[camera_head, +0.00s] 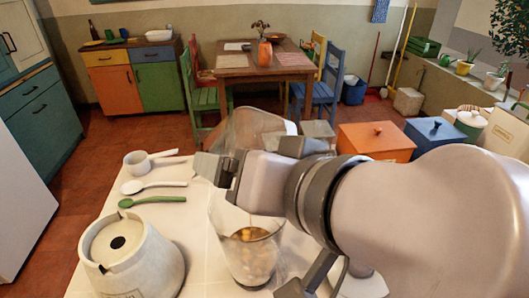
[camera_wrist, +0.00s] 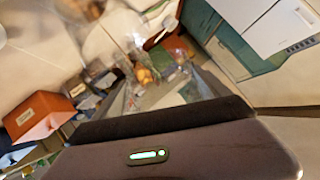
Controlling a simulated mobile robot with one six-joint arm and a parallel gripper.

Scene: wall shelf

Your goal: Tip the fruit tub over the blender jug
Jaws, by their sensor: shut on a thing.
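My gripper (camera_head: 228,172) is shut on the clear fruit tub (camera_head: 250,128) and holds it tilted over the counter. The tub is see-through, and I cannot tell whether fruit is left in it. The clear blender jug (camera_head: 250,262) stands upright on the white counter, below and just in front of the tub. Pale and yellow-brown pieces show inside the jug. My wrist partly covers the jug's upper right and the tub's lower part. In the wrist view, my dark jaw (camera_wrist: 165,122) fills the lower middle, and the surroundings are blurred and tilted.
On the white counter (camera_head: 180,222), a white lidded pot (camera_head: 130,262) stands left of the jug. An orange box (camera_head: 375,145) and a blue box (camera_head: 440,137) stand back right.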

